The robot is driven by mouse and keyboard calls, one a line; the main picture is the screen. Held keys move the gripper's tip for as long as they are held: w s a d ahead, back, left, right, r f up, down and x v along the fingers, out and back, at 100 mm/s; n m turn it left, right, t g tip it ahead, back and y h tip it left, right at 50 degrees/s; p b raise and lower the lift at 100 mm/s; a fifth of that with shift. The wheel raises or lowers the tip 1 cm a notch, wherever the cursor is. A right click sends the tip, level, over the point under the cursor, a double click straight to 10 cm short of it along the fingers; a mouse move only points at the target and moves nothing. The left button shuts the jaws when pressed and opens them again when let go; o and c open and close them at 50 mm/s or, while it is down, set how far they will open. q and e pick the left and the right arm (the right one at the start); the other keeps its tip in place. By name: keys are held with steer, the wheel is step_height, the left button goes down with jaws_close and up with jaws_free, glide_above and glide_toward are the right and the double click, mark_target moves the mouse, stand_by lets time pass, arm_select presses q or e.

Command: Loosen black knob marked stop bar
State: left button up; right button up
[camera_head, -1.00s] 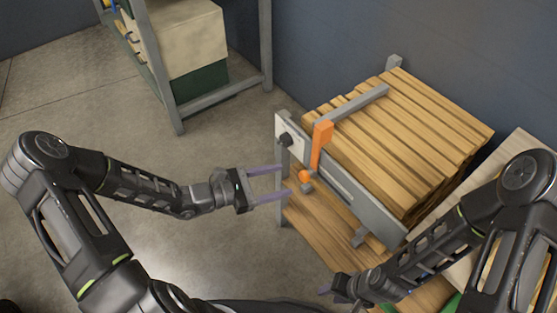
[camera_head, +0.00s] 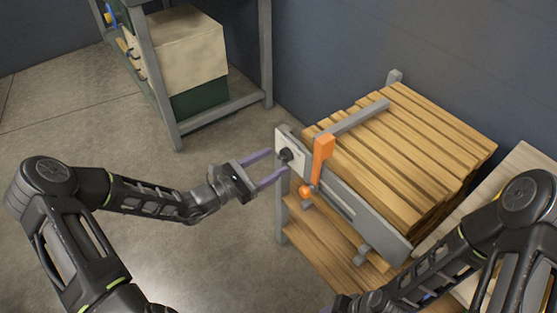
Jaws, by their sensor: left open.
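The black knob (camera_head: 285,155) sits on a pale plate (camera_head: 291,141) at the left end of a grey metal bar (camera_head: 352,202) on the wooden rack. Any marking on it is too small to read. My left gripper (camera_head: 278,165) is open, with its two purple fingers pointing right at the knob. The fingertips are close to the knob, one above and one below it in the picture; I cannot tell whether they touch it. My right arm (camera_head: 447,258) is at the lower right, and its gripper is mostly cut off by the bottom edge.
An orange upright handle (camera_head: 322,160) and an orange ball (camera_head: 305,191) are just right of the knob. Stacked wooden strips (camera_head: 410,150) fill the rack behind the bar. A grey shelf frame (camera_head: 160,85) with boxes stands at the back left. The floor at left is clear.

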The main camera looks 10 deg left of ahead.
mark_target(285, 156)
arm_select(q)
steer(key=shift+x, duration=1.35)
jaws_close()
